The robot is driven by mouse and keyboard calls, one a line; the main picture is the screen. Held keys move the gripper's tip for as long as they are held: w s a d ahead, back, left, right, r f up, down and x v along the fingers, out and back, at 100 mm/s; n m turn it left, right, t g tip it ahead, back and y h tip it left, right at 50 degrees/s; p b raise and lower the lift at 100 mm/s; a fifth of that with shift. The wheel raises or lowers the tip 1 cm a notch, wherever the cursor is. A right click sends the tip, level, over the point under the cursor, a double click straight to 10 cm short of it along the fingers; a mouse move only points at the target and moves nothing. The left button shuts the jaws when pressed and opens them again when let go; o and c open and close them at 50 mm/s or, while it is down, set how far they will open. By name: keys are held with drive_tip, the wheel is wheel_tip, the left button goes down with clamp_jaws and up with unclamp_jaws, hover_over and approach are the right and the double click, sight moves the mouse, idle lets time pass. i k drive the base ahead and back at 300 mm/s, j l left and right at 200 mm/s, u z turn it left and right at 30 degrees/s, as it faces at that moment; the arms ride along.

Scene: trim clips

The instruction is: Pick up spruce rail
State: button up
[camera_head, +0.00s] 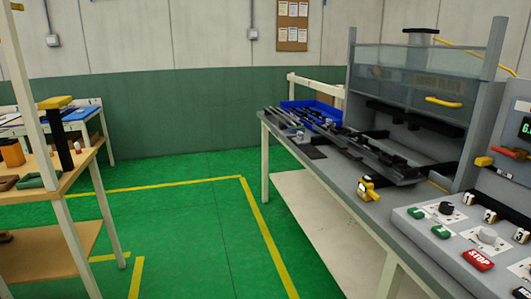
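No part of my gripper shows in the head view. Several long dark rails and trim pieces (345,143) lie on the grey workbench (320,178) at the right, running from its far end toward the press. They are small and dark here, and I cannot tell which one is the spruce rail. A small green piece (38,180) lies on the wooden shelf at the left; I cannot tell whether it is a rail.
A blue bin (309,110) stands behind the rails. A grey press (410,85) and a control panel (470,236) with buttons stand at the right. A small yellow device (368,188) sits near the bench's front edge. The green floor (190,225) between shelf and bench is clear.

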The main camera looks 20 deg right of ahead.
sight(360, 141)
drive_tip(key=i+z, duration=0.15)
drive_tip(key=i, duration=0.45)
drive_tip(key=i+j+z, duration=0.1)
drive_tip(key=i, duration=0.5)
drive_tip(key=i+j+z, duration=0.1)
drive_tip(key=i+z, duration=0.4)
drive_tip(key=i+j+z, duration=0.2)
drive_tip(key=z, duration=0.3)
